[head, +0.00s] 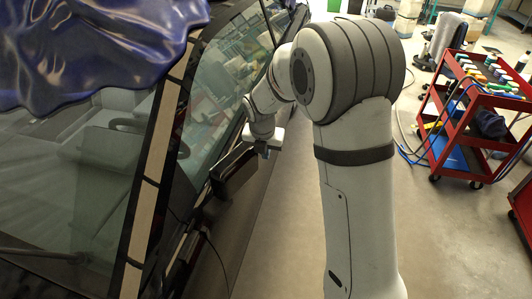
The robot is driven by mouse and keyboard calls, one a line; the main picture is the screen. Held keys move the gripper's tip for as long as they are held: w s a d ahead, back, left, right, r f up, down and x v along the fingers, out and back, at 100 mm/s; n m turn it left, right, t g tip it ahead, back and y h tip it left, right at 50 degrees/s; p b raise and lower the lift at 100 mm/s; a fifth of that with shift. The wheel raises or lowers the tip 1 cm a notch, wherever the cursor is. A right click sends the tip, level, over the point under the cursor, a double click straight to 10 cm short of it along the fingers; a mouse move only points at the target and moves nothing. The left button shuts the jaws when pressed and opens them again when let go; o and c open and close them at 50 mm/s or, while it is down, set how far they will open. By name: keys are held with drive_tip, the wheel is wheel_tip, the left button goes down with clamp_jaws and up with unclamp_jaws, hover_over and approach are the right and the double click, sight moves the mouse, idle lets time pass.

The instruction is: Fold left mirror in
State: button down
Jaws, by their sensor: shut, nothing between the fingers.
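The car's mirror (234,174) is a black housing beside the side window, standing out from the dark door. I cannot tell clearly how far it is folded. My gripper (264,152) is small and dark at the end of my arm, just beyond the mirror's upper right end. It is shut with nothing held. It looks very close to the mirror, but I cannot tell whether they touch. My arm's large links hide part of the floor and background.
The car (150,205) fills the left side, with a crumpled blue cover (90,50) on top. A red tool cart (470,120) with bottles and blue hoses stands at right, near a stool (440,42). Floor between car and cart is open.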

drive_tip(key=s+d+r+b, duration=0.1)
drive_tip(key=s+d+r, duration=0.3)
drive_tip(key=r, duration=0.5)
drive_tip(key=shift+d+r, duration=0.35)
drive_tip(key=shift+d, duration=0.15)
drive_tip(key=s+d+r+m, duration=0.1)
drive_tip(key=s+d+m, duration=0.2)
drive_tip(key=s+m, duration=0.9)
drive_tip(key=s+d+r+m, duration=0.2)
drive_tip(key=s+m, duration=1.1)
drive_tip(key=m, duration=0.7)
drive_tip(key=shift+s+d+t+y, duration=0.3)
drive_tip(key=shift+d+t+y, duration=0.1)
drive_tip(key=shift+d, duration=0.25)
